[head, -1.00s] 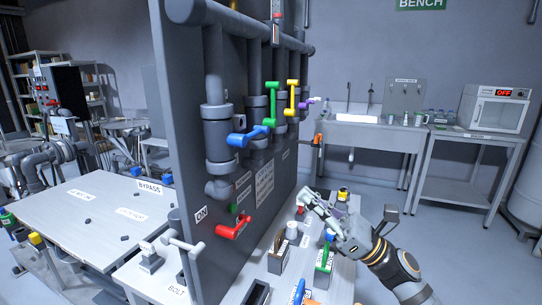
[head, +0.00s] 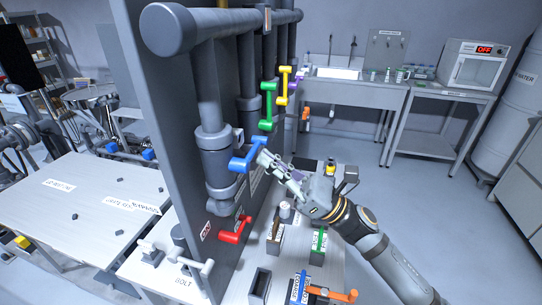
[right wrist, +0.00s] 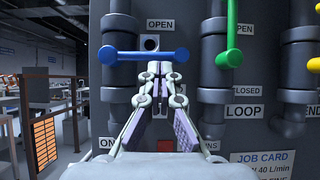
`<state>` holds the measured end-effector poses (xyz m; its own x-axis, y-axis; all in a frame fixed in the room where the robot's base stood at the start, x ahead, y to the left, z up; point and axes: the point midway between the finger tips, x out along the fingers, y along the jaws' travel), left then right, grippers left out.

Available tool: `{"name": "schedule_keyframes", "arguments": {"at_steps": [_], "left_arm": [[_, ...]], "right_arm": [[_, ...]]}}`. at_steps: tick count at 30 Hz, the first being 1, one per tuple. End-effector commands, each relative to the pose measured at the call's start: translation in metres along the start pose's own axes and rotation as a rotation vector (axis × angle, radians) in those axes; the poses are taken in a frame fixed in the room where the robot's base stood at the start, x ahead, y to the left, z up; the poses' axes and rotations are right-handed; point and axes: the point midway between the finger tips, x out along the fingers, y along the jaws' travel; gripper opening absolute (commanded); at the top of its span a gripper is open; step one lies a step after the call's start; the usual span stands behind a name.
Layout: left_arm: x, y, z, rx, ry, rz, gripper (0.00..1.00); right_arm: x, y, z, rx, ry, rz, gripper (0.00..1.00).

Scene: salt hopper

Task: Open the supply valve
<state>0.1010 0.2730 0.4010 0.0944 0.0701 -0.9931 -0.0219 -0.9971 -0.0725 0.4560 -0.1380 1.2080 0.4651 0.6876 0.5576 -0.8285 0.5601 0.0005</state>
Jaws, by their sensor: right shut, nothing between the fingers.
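A blue valve lever (head: 249,158) sits on the nearest grey vertical pipe of the panel. In the right wrist view the blue lever (right wrist: 125,56) lies level, below an OPEN label (right wrist: 160,24). No label naming it as supply is readable. My right gripper (head: 266,158) is at the lever's right part in the head view. In the right wrist view my right gripper (right wrist: 159,68) is shut and empty, its tips close to the lever's underside; I cannot tell whether they touch. My left gripper is out of view.
Green (head: 268,107) and yellow (head: 284,86) levers hang further along the panel (head: 160,120). A red handle (head: 235,231) is lower down. Below, the narrow table carries small holders, a green-labelled block (head: 319,243) and an orange-handled item (head: 335,294). Open floor lies to the right.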

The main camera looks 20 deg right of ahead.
Motion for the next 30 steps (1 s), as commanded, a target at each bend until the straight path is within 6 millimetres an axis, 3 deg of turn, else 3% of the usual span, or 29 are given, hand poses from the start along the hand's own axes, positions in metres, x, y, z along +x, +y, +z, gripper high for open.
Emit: {"name": "schedule_keyframes", "arguments": {"at_steps": [11, 30], "left_arm": [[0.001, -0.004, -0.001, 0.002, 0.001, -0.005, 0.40], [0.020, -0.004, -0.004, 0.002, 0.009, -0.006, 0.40]], "right_arm": [[0.000, 0.000, 0.000, -0.002, 0.000, 0.002, 0.00], [0.003, -0.003, 0.004, -0.096, 0.000, 0.065, 0.00]]}}
